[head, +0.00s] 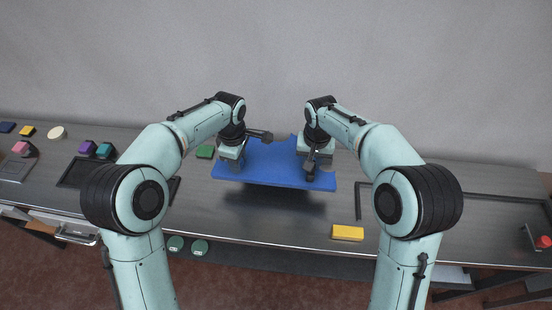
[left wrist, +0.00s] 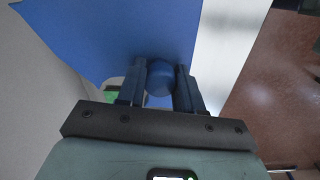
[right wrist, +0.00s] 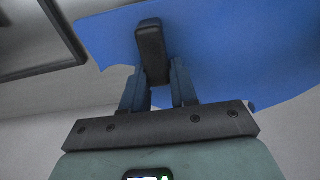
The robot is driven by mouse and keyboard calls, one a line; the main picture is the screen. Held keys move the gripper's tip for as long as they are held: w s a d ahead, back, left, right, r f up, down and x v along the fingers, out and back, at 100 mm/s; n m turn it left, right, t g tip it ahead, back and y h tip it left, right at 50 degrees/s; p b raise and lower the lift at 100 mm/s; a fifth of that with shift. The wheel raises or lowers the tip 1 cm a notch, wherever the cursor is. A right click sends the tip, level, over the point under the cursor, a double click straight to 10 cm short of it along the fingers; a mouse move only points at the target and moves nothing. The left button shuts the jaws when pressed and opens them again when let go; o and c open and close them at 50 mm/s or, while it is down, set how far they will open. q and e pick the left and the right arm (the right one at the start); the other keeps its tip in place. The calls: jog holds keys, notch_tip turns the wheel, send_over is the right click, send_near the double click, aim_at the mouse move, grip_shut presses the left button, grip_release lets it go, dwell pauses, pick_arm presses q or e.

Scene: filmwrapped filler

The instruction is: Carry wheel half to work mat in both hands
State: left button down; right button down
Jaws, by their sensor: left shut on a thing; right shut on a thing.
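A wide, flat blue piece (head: 275,168), which I take to be the wheel half, is held above the bench, with a dark shadow beneath it. My left gripper (head: 237,165) is at its left side. In the left wrist view its fingers (left wrist: 160,84) are shut on a rounded blue knob (left wrist: 160,74) at the piece. My right gripper (head: 311,166) is at its right side. In the right wrist view its fingers (right wrist: 160,82) close around a dark upright grip (right wrist: 151,45) against the blue surface (right wrist: 225,45). I cannot clearly identify the work mat.
The grey bench (head: 280,228) runs along a plain wall. A dark frame (head: 470,194) and red button (head: 543,241) are at right. Several coloured blocks stand at left.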

jog(key=shift+r, duration=0.1)
